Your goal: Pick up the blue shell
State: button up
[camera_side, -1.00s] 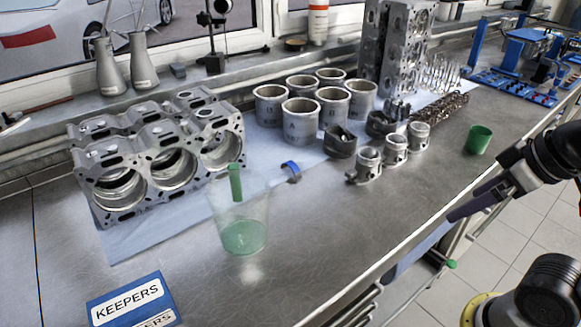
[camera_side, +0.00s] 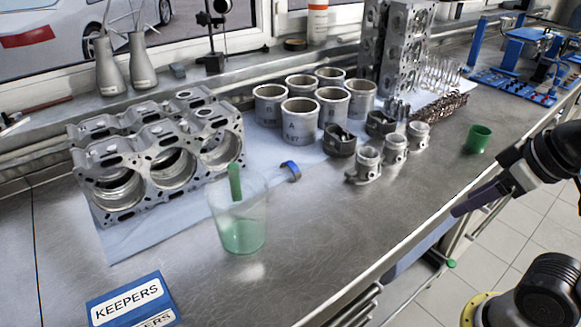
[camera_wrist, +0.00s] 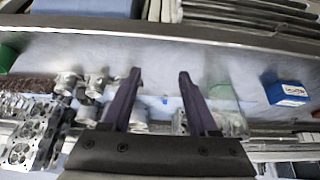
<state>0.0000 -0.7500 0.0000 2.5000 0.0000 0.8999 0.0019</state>
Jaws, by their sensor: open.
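The blue shell (camera_side: 291,170) is a small curved bearing shell, blue on its upper outside and grey below. It stands on the pale blue cloth's front edge, right of the clear cup. In the wrist view it is a small blue spot (camera_wrist: 165,99) seen in the gap between my fingers, some way beyond them. My gripper (camera_wrist: 160,73) is open and empty, its two purple fingers apart. In the side view my gripper (camera_side: 458,212) hangs off the bench's front edge at the right, far from the shell.
A clear cup with a green strip (camera_side: 238,228) stands left of the shell. The engine block (camera_side: 150,160) is behind it. Pistons (camera_side: 368,165) and cylinder liners (camera_side: 300,122) stand to the right and back. A green cup (camera_side: 478,139) and KEEPERS box (camera_side: 130,300) flank open bench.

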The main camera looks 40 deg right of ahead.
jog(key=w+r+t, duration=0.1)
jog(key=w+r, duration=0.7)
jog(key=g, duration=0.2)
send_over(294, 166)
jog(key=s, duration=0.3)
notch_tip(294, 166, down, 17)
jog(key=shift+x, duration=3.15)
grip_shut()
